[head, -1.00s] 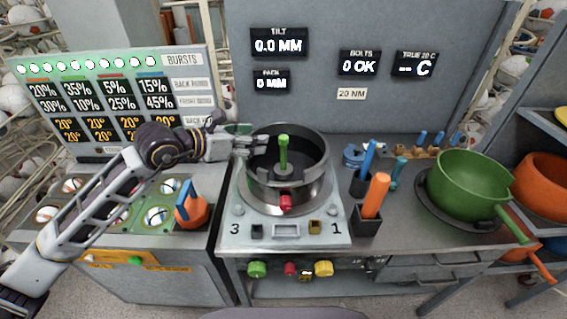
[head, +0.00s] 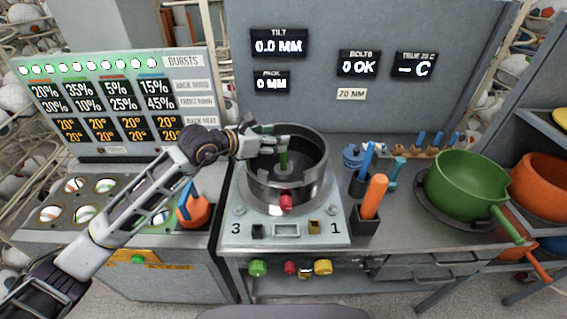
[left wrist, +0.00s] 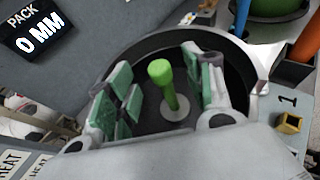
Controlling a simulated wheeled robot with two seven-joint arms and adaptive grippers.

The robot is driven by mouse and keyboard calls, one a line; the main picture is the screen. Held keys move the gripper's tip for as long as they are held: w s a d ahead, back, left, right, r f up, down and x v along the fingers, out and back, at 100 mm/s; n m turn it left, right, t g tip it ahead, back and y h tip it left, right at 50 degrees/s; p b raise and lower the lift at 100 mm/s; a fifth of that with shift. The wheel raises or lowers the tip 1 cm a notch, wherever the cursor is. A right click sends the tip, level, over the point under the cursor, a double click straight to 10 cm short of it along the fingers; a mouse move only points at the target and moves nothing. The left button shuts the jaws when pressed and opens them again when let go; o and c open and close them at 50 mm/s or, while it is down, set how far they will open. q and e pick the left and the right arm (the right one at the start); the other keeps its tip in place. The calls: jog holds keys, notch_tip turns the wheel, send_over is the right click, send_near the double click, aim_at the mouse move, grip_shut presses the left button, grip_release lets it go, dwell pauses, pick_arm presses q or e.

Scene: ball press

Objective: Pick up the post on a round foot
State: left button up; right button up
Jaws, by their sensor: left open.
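The green post (head: 284,163) stands upright on a round grey foot (head: 285,172) inside the round metal bowl (head: 318,185) of the press. In the left wrist view the post (left wrist: 167,82) and its pale round foot (left wrist: 175,107) show between the fingers. My left gripper (head: 282,146) is over the bowl at the post's top. In the left wrist view its green-padded fingers (left wrist: 160,85) are open, one on each side of the post, with gaps visible. The post's top is partly hidden by the fingers in the head view. My right gripper is not in view.
The bowl's tall wall surrounds the post. A red knob (head: 286,202) is at its front. To the right stand an orange-handled tool (head: 375,195) in a holder and a green pot (head: 467,182). An orange object with a blue handle (head: 193,210) sits at left.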

aim_at(283, 156)
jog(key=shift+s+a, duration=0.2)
pick_arm(q)
jog(key=p+x, duration=0.1)
jog(key=x, duration=0.3)
jog(key=shift+w+f, duration=0.3)
jog(key=shift+w+d+f+p, duration=0.15)
jog(key=shift+d+p, duration=0.1)
jog(key=shift+p, duration=0.05)
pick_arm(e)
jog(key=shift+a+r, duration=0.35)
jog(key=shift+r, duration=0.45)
pick_arm(q)
jog(key=c, duration=1.1)
grip_shut()
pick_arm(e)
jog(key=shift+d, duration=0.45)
